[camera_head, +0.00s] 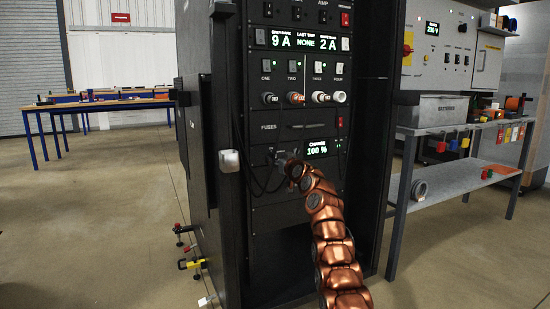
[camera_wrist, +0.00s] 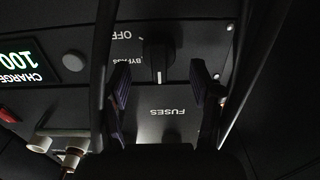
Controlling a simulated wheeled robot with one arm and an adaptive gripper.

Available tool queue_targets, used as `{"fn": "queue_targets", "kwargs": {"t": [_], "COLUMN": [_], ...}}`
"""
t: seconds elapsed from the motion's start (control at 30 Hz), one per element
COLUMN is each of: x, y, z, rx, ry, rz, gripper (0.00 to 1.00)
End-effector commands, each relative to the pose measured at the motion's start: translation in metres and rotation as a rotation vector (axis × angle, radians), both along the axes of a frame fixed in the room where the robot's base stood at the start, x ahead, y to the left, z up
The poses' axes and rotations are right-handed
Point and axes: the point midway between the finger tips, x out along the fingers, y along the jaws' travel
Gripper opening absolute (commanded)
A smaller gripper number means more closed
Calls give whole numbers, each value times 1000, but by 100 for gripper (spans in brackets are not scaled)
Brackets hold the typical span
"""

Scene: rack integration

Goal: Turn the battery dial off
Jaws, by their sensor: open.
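The battery dial (camera_wrist: 157,55) is a black knob with a white pointer mark, on the dark rack panel in the wrist view. That view shows the panel upside down. The labels OFF and BYPASS stand to the left of the knob, and the pointer mark is toward the bottom of the picture. My gripper (camera_wrist: 160,74) is open, with one finger on each side of the knob's lower end. I cannot tell whether either finger touches it. In the head view my gripper (camera_head: 287,163) is at the rack's lower panel, left of the charge display, and hides the dial.
The charge display (camera_head: 317,148) reads 100 %. A fuses panel (camera_head: 308,126) and a row of connectors (camera_head: 305,98) sit above. Dark cables hang close to my gripper. A grey workbench (camera_head: 455,182) stands right of the rack. Open floor lies left.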

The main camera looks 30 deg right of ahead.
Motion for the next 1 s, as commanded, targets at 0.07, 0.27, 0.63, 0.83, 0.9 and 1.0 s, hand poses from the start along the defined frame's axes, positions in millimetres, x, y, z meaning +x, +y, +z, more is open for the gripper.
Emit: {"fn": "queue_targets", "kwargs": {"t": [0.07,0.27,0.63,0.83,0.9,1.0], "x": [6,18,28,28,28,28], "y": [1,0,-3,-3,-3,-3], "z": [2,4,0,-1,-1,-1], "rx": [4,1,2,2,2,2], "ry": [5,2,0,0,0,0], "rz": [2,5,0,-2,-1,-2], "gripper": [64,64,64,64,64,55]}}
